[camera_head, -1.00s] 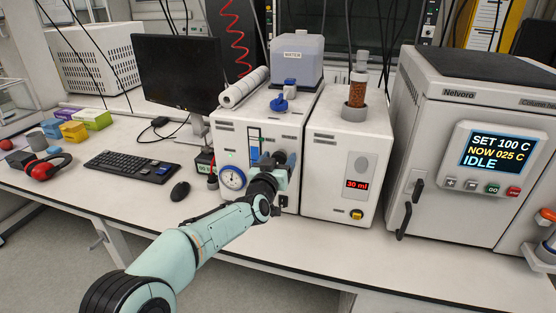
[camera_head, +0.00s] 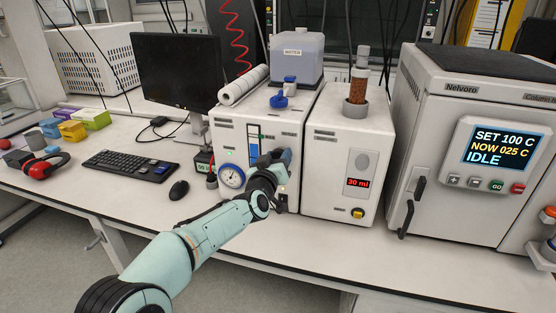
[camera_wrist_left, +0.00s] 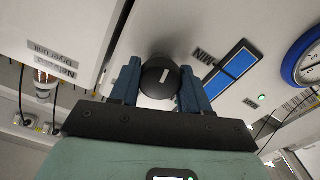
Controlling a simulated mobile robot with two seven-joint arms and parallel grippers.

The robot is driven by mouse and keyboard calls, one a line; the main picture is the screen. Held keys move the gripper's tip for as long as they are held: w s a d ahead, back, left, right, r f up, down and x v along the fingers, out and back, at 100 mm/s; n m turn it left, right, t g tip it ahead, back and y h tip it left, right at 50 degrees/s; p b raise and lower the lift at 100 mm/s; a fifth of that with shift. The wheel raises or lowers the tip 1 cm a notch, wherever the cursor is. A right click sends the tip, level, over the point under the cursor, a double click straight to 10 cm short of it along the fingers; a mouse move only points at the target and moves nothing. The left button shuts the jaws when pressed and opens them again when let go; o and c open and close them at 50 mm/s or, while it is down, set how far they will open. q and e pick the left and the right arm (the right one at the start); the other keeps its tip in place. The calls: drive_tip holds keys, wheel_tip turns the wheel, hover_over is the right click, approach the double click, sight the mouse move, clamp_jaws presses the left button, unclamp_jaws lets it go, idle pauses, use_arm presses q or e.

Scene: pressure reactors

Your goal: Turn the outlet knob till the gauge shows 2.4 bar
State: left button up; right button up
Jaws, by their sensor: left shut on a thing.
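The outlet knob (camera_wrist_left: 162,76) is round and black with a pale mark on its face. It shows in the left wrist view between the two blue fingers of my left gripper (camera_wrist_left: 160,84), which is shut on it. In the head view my left gripper (camera_head: 276,160) is at the front of the white unit (camera_head: 285,122) and hides the knob. The round gauge (camera_head: 231,176) has a blue rim and white face, left of the gripper. Part of it shows in the left wrist view (camera_wrist_left: 308,58); its reading is too small to tell. My right gripper is out of view.
A blue level strip (camera_head: 254,143) is above the gripper. A white unit with a red "30 ml" display (camera_head: 357,183) stands to the right, then a grey oven (camera_head: 445,105). A mouse (camera_head: 179,190) and keyboard (camera_head: 130,165) lie left. The desk's front strip is clear.

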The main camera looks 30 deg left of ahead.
use_arm(q)
drive_tip(key=o, duration=1.1)
drive_tip(key=shift+c, duration=0.2)
drive_tip(key=shift+s, duration=0.1)
drive_tip(key=v, duration=1.3)
drive_tip(key=shift+b, duration=0.35)
drive_tip(key=shift+s, duration=0.1)
